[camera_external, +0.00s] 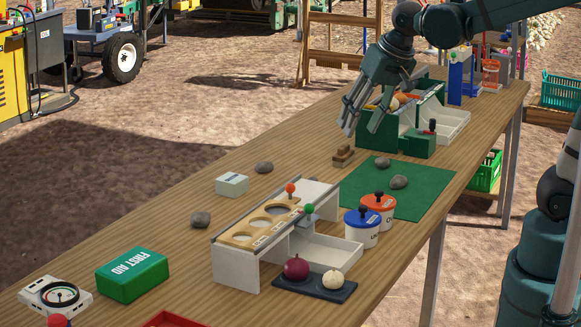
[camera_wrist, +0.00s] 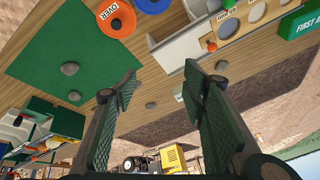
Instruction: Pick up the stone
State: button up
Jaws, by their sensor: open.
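Several grey stones lie on the wooden table. Two are on the green mat, a far one (camera_external: 382,162) and a nearer one (camera_external: 398,181); two stones also show on the mat side in the wrist view (camera_wrist: 70,69) (camera_wrist: 74,95). Another stone (camera_external: 264,167) lies on bare wood behind the white box, and one (camera_external: 200,219) lies further left. In the wrist view, a stone (camera_wrist: 151,105) shows between the fingers and another (camera_wrist: 221,65) past the right finger. My gripper (camera_external: 359,122) is open and empty, above the table near the brown wooden block; its fingers frame the wrist view (camera_wrist: 162,78).
A white sorting stand (camera_external: 238,270) and two lidded tubs, blue (camera_external: 361,238) and orange (camera_external: 378,219), stand nearer. A green-and-white bin unit (camera_external: 405,142) stands behind my gripper. A brown wooden block (camera_external: 343,156) lies below the fingers. A white box (camera_external: 232,185) sits left.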

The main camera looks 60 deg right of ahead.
jog(key=w+d+f+m+g+p, duration=0.1)
jog(key=w+d+m, duration=0.25)
jog(key=w, duration=0.35)
jog(key=m+g+p, duration=0.4)
jog(key=m, duration=0.6)
send_over(312, 178)
jog(key=shift+y, duration=0.3)
notch_tip(312, 178, down, 16)
jog(key=shift+a+f, duration=0.15)
jog(key=shift+f, duration=0.1)
jog(key=shift+w+d+f, duration=0.1)
jog(key=shift+d+f, duration=0.2)
jog(key=shift+f, duration=0.25)
jog(key=shift+f, duration=1.25)
